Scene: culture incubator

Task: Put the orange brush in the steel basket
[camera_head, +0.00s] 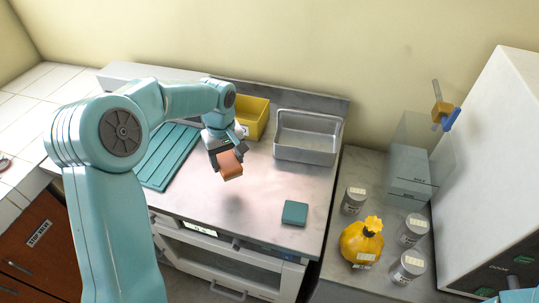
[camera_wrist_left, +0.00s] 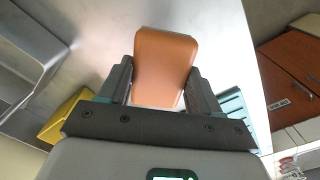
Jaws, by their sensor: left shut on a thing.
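My left gripper (camera_head: 224,157) is shut on the orange brush (camera_head: 230,166), a blocky orange piece, and holds it above the steel worktop. In the left wrist view the brush (camera_wrist_left: 165,60) stands out between the two dark fingers of the left gripper (camera_wrist_left: 160,85). The steel basket (camera_head: 306,138) is an open, empty-looking rectangular tub at the back right of the worktop. It lies to the right of my left gripper, with a gap between. My right gripper is not in view.
A yellow bin (camera_head: 256,120) stands behind the gripper, left of the basket. A teal ribbed mat (camera_head: 165,157) lies left, and a teal block (camera_head: 295,213) sits at the front right. The middle worktop is clear.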

